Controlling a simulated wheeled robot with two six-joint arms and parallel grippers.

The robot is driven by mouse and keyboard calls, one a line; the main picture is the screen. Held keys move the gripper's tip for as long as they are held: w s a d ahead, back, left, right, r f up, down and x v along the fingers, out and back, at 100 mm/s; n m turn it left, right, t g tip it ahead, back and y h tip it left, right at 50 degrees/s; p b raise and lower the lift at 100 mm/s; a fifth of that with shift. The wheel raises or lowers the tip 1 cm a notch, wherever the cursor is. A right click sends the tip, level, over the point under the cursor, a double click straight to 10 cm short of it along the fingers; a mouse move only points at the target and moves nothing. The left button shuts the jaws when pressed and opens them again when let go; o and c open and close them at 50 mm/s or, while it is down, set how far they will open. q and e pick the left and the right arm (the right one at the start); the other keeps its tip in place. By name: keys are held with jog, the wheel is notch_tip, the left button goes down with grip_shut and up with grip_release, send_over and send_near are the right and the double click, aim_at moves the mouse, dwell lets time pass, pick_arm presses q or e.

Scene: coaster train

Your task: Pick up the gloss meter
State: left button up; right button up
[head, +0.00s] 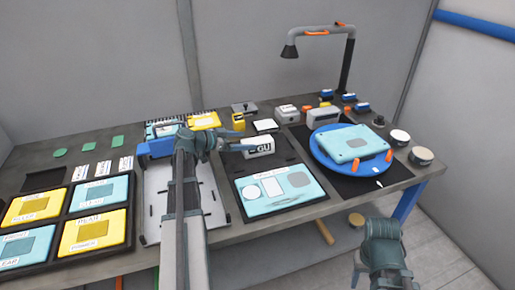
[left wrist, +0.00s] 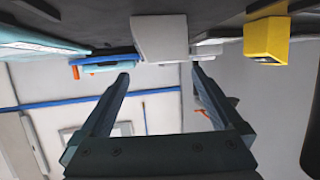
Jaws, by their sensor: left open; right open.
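The gloss meter (head: 260,148) is a light grey and white block with "GU" on its dark face, standing on the bench at the back edge of a dark tray. My left gripper (head: 230,142) is just left of it and open. In the left wrist view the gloss meter (left wrist: 160,38) shows upside down, between and beyond the open fingertips (left wrist: 160,75). No contact shows, and the fingers hold nothing. My right gripper (head: 383,250) is open at the lower right, in front of the bench and well away from the meter; its fingertips are hard to make out.
A yellow box (head: 238,121) stands behind the gloss meter; it also shows in the left wrist view (left wrist: 266,38). A light-blue panel (head: 290,205) lies in front. A blue turntable (head: 322,160) with a pale-blue case is to the right. A lamp (head: 349,60) rises behind.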

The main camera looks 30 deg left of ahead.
aim_at(255, 141)
pick_arm(q)
jog(key=b+x, duration=0.1)
jog(key=x, duration=0.4)
jog(key=shift+s+f+b, duration=0.1)
jog(key=shift+f+b, duration=0.1)
jog(key=shift+b, duration=0.2)
jog(key=shift+c, duration=0.2)
jog(key=shift+s, duration=0.1)
grip_shut()
jog(key=shift+r, duration=0.1)
